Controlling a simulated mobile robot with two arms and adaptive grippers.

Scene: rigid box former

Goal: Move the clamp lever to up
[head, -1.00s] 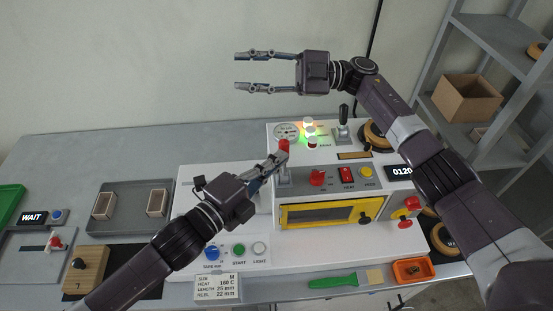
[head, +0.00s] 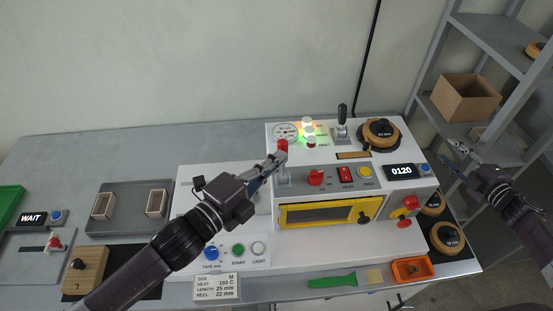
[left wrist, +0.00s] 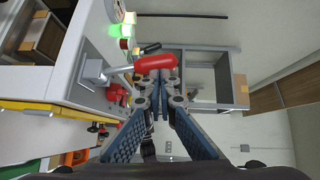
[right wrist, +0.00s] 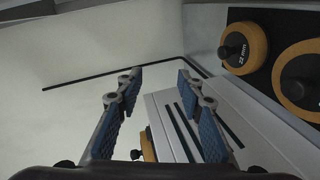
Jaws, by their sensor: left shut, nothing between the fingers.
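The clamp lever, which I take to be the red-handled one (head: 283,146), stands up from a metal bracket on the left of the white machine's top. Its red handle (left wrist: 155,65) and silver rod also show in the left wrist view; its exact angle is hard to tell. My left gripper (head: 278,157) is shut and empty, with its fingertips at the handle, touching or very close. In the left wrist view the closed fingertips (left wrist: 156,78) overlap the handle's edge. My right gripper (head: 454,155) is open and empty, off the machine's right side, near the shelf.
A black-handled lever (head: 342,112) and lit signal lamps (head: 309,131) stand behind the clamp lever. A red knob (head: 317,177) and red switch (head: 346,174) sit to its right. Tape reels (head: 380,134) lie at the right. A grey shelf (head: 440,60) rises at far right.

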